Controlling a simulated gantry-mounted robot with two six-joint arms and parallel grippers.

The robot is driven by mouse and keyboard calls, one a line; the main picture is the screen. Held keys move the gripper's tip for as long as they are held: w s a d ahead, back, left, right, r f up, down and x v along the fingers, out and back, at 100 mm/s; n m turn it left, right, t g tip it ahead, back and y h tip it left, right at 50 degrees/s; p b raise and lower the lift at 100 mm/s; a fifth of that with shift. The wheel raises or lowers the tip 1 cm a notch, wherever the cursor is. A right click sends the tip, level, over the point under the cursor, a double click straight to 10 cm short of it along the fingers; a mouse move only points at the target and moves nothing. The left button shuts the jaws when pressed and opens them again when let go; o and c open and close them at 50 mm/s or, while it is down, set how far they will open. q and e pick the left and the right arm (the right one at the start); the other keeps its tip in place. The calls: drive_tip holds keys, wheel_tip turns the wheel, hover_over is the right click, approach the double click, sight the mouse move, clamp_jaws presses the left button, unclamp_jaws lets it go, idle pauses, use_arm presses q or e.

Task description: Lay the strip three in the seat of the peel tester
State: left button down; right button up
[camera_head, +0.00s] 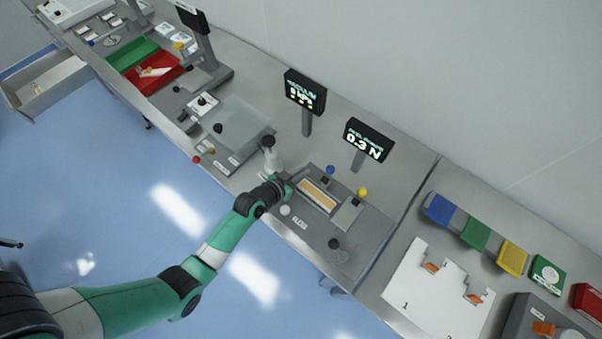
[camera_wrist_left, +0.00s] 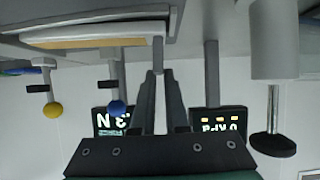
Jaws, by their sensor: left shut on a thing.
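The peel tester (camera_head: 364,223) is a grey plate on the bench with a blue knob, a yellow knob and a display reading 0.3 N (camera_head: 368,139). A tan strip with pale edges (camera_head: 318,195) lies at or just above its seat; contact is hard to tell. In the left wrist view the strip (camera_wrist_left: 85,43) is edge-on at the top left. My left gripper (camera_head: 287,185) is at the strip's left end, its fingers (camera_wrist_left: 158,58) closed on what appears to be its grey end. No number is readable on the strip. My right gripper is not in view.
A vacuum display (camera_head: 305,92) stands behind. A pale bottle-like post (camera_head: 271,155) is close to my left gripper. A white sheet with orange clips (camera_head: 437,285) lies to the right. Red and green trays (camera_head: 150,75) are at the far left.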

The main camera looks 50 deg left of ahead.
use_arm(q)
drive_tip(key=shift+f, duration=0.25)
drive_tip(key=c, duration=1.4)
unclamp_jaws()
drive_tip(key=shift+f, duration=0.1)
drive_tip(key=o, duration=0.5)
drive_tip(key=shift+s+r, duration=0.1)
drive_tip(key=shift+r, duration=0.1)
drive_tip(key=p+v, duration=0.2)
drive_tip(key=v, duration=0.9)
drive_tip(key=shift+s+r+p, duration=0.15)
drive_tip(key=shift+s+p, duration=0.15)
drive_tip(key=shift+s, duration=0.05)
